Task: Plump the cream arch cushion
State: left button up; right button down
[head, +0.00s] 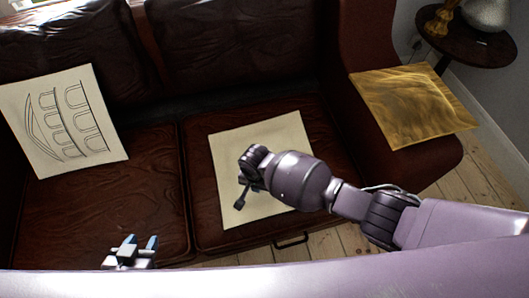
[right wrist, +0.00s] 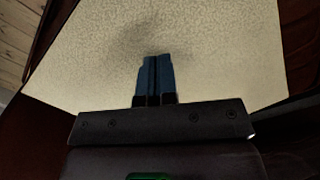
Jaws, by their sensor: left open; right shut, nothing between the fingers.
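A cream cushion with arches drawn in dark lines (head: 67,118) leans at the left end of the sofa in the head view. A plain cream cushion (head: 227,150) lies flat on the right seat; no arches show on its visible face. My right gripper (head: 241,192) is over this plain cushion, its fingers shut and empty. In the right wrist view the blue fingertips (right wrist: 156,60) point at the plain cushion (right wrist: 220,55), with a dark shadow or dent beyond them; I cannot tell if they touch. My left gripper (head: 141,243) is open and empty in front of the left seat.
The dark red leather sofa (head: 150,195) has two seats. A gold cushion (head: 410,100) lies on its right arm. A round dark side table (head: 470,45) with ornaments stands at the right. Floorboards (head: 470,180) show at the lower right.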

pick_arm(q)
jog(key=shift+s+f, duration=0.25)
jog(key=shift+f, duration=0.2)
pick_arm(e)
jog(key=shift+f, duration=0.65)
jog(key=shift+r, duration=0.1)
pick_arm(q)
jog(key=r+p, duration=0.1)
jog(key=p, duration=0.1)
jog(key=r+p, duration=0.4)
jog(key=shift+s+a+p, duration=0.15)
jog(key=shift+s+p, duration=0.15)
jog(key=shift+s, duration=0.05)
pick_arm(e)
notch_tip(320, 180, up, 10)
